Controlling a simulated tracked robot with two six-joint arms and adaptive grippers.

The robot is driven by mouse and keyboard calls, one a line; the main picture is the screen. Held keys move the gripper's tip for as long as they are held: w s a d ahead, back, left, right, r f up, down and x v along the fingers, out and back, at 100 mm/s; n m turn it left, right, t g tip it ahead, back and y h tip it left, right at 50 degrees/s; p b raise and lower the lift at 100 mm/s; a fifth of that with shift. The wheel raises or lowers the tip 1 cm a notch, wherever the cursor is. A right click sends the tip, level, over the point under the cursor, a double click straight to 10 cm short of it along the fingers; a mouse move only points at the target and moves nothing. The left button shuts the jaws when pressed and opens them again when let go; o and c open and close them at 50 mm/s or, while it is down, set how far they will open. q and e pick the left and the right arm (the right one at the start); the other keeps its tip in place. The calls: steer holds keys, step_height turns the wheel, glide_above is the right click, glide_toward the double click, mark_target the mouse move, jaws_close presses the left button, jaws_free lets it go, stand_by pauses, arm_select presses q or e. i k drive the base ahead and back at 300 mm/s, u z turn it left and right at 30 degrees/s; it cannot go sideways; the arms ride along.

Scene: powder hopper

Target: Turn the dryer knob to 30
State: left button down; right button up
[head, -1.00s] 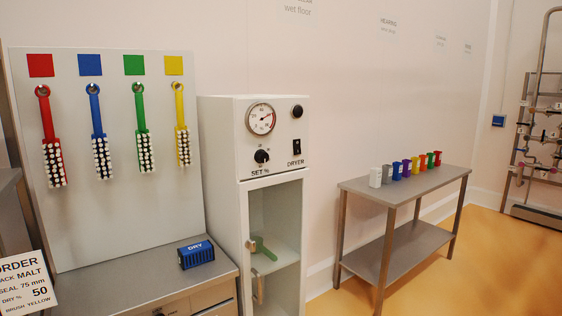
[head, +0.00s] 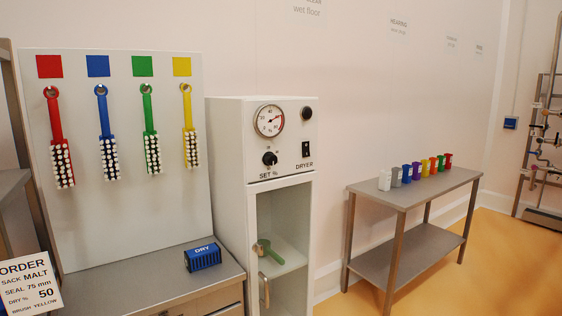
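The dryer (head: 231,160) is a white cabinet in the middle of the head view. The knob's setting is too small to read. A black rocker switch (head: 305,149) is to the right of the knob, above the DRYER label. A round black button (head: 307,113) is at the panel's upper right. Neither of my grippers is in view.
A steel counter (head: 130,285) with a blue DRY block (head: 203,257) stands left of the dryer. Brushes hang above it on a white board (head: 130,215). An order card (head: 30,286) reads DRY % 50. A steel table (head: 412,196) with coloured cups stands right. Orange floor shows around the table.

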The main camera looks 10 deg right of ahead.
mark_target(269, 159)
steer(key=i, duration=0.95)
steer(key=u, duration=0.05)
